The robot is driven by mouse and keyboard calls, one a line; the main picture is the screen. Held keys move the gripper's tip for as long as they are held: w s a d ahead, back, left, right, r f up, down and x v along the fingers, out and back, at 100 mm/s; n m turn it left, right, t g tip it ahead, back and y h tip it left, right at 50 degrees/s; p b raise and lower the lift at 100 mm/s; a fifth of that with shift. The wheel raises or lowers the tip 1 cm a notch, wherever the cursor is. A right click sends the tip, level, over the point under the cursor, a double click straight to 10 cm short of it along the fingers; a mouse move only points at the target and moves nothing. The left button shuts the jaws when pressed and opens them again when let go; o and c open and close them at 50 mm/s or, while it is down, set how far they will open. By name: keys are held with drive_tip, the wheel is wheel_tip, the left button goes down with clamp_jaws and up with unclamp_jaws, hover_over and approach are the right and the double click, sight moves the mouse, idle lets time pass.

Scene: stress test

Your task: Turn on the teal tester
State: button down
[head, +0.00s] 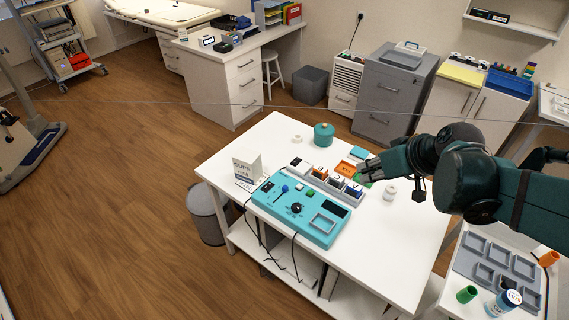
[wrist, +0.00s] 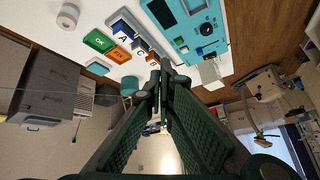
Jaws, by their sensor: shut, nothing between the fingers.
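The teal tester (head: 275,215) lies on the white table, near its left edge. Its top carries a black dial (head: 296,208), a blue lever (head: 284,189), a green button (head: 310,192), a dark display (head: 333,208) and a pale framed recess (head: 322,224). It also shows at the top of the wrist view (wrist: 181,36), partly cut off by the picture edge. My gripper (head: 362,170) is shut and empty, to the right of the tester and above the table beyond the divided rack. Its fingers (wrist: 165,68) point toward the rack and tester in the wrist view.
A divided rack (head: 337,186) with lettered cards stands along the tester's far side. A sign (head: 247,172) stands left. The table's front right is clear.

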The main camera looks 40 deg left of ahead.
drive_tip(key=s+a+f+n+g+y+p, duration=0.1)
drive_tip(key=s+a+f+n+g, duration=0.1)
drive_tip(key=a, duration=1)
drive_tip(key=s+a+f+n+g+y+p, duration=0.1)
drive_tip(key=s+a+f+n+g, duration=0.1)
drive_tip(key=a, duration=1)
drive_tip(key=shift+s+f+n, duration=0.55)
drive_tip(key=shift+f+n, duration=0.55)
drive_tip(key=shift+f, duration=0.3)
drive_tip(key=shift+a+f, duration=0.1)
drive_tip(key=b, duration=0.1)
hover_over(269, 187)
drive_tip(key=f, duration=0.7)
drive_tip(key=shift+w+a+f, duration=0.1)
drive_tip(key=shift+w+a, duration=0.1)
drive_tip(key=shift+w, duration=0.1)
wheel_tip(269, 187, down, 2)
drive_tip(key=shift+s+d+f, duration=0.1)
drive_tip(key=shift+s+f+b, duration=0.1)
drive_tip(key=shift+f+b, duration=0.2)
drive_tip(key=shift+f, duration=0.4)
